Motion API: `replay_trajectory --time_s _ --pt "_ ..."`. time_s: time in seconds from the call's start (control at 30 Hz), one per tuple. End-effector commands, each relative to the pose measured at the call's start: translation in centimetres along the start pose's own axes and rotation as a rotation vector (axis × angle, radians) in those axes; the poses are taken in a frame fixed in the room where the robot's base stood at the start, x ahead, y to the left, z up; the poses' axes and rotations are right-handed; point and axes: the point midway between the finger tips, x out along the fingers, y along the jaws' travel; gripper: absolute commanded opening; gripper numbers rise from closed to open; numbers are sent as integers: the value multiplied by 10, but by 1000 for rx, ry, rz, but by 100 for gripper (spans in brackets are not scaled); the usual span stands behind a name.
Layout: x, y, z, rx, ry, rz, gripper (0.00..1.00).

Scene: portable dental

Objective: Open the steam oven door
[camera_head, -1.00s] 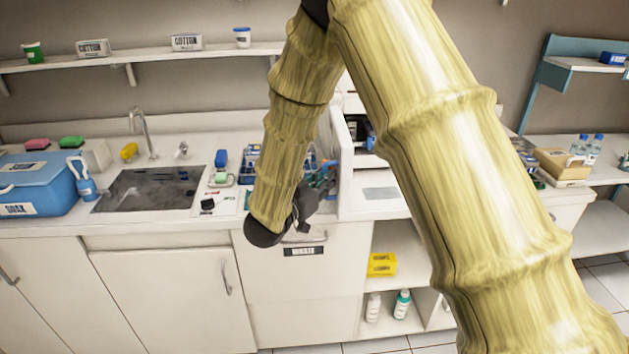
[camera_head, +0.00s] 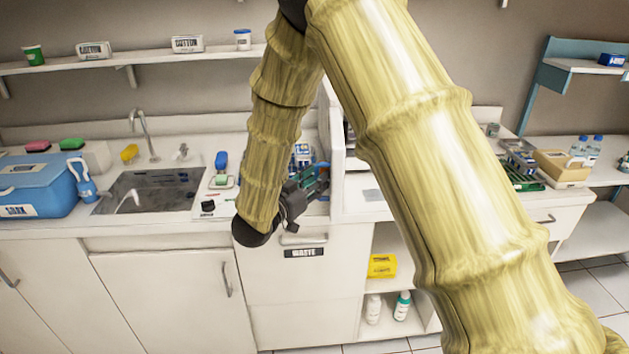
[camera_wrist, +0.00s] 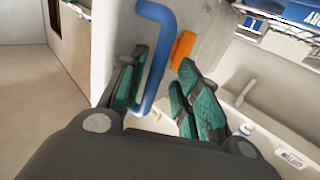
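A blue bar handle (camera_wrist: 157,55), which I take to be the steam oven door's handle, stands between the teal-padded fingers of my gripper (camera_wrist: 163,68) in the wrist view. The fingers are spread on either side of it; firm contact cannot be made out. An orange piece (camera_wrist: 181,48) sits beside the handle. The oven body and door are mostly hidden by my arm.
The sink (camera_head: 150,192) and blue box (camera_head: 38,188) lie to the left. A white upright panel (camera_head: 337,150) stands right of my gripper. A drawer marked waste (camera_head: 304,253) is below. Further right are a wooden box (camera_head: 563,164) and bottles (camera_head: 593,148).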

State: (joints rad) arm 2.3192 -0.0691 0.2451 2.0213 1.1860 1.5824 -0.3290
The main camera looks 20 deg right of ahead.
Motion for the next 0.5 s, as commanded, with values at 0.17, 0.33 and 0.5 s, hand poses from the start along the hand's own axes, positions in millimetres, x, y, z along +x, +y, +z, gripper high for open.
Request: replay_trajectory --time_s 0.17,0.33,0.5 --pt "0 0 0 0 0 0 34" --pt "-4 0 0 0 0 -1 34" --pt "-24 -1 0 0 0 -2 34"
